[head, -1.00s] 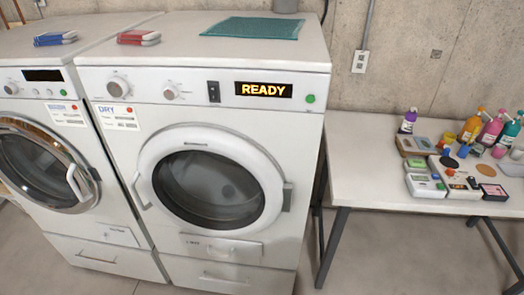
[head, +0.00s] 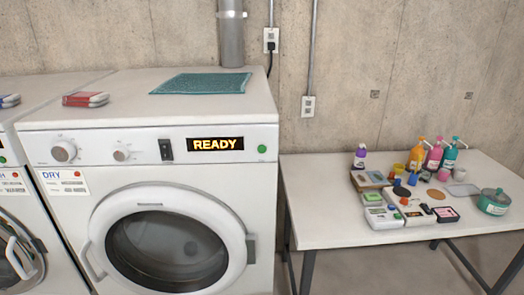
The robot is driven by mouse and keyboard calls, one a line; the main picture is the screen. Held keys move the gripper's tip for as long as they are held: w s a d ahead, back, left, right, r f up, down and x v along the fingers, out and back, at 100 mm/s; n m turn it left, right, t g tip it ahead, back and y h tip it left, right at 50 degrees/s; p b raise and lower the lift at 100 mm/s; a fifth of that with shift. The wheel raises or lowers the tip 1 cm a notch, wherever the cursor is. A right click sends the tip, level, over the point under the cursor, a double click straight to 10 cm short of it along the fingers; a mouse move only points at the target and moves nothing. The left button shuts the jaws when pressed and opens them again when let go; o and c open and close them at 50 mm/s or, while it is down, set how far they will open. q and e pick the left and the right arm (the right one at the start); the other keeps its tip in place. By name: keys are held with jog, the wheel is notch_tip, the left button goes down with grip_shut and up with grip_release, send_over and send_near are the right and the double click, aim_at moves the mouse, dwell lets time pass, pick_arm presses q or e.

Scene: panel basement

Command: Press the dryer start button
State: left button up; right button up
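The dryer (head: 155,200) stands in the left half of the head view, white, with a round door (head: 168,248) that is closed. Its front panel has two knobs, a black rocker switch (head: 166,150), a lit display (head: 215,144) reading READY and a round green button (head: 262,149) at the right end of the panel. Neither of my grippers is in view, and nothing covers the button.
A white table (head: 315,225) with bottles, small boxes and a green pot (head: 494,201) stands to the right. A teal mat (head: 202,83) and red packs (head: 86,99) lie on the dryer top. Another machine (head: 15,190) adjoins at left. A concrete wall closes the back.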

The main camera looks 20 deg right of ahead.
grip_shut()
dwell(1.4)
